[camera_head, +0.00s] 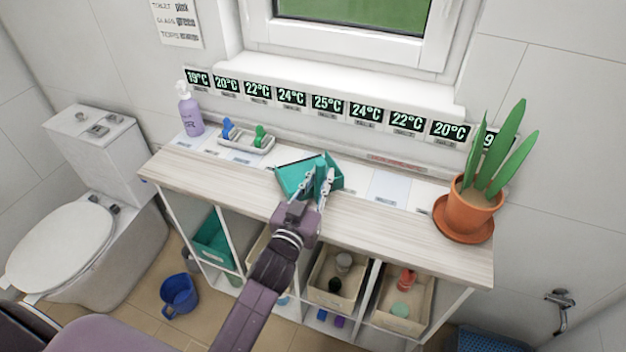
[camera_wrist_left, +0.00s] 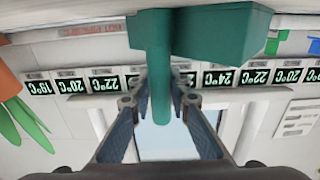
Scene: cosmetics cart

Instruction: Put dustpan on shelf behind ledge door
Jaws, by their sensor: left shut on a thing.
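The teal dustpan (camera_head: 297,177) is at the middle of the shelf unit's top, by the back ledge. My left gripper (camera_head: 319,185) is shut on its handle. In the left wrist view the dustpan's pan (camera_wrist_left: 215,32) fills the top, and its handle (camera_wrist_left: 152,60) runs down between the fingers of my left gripper (camera_wrist_left: 160,105). I cannot tell whether the pan touches the surface. The wooden top (camera_head: 400,220) lies under it, with a pale back ledge (camera_head: 428,196) behind. No open ledge door can be made out. My right gripper is not in view.
A potted plant (camera_head: 470,208) stands on the right end. A purple spray bottle (camera_head: 189,112) and a tray (camera_head: 240,144) with blue and green items stand at the back left. Bins (camera_head: 335,303) fill the compartments below. A toilet (camera_head: 75,225) and blue bucket (camera_head: 179,294) are on the left.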

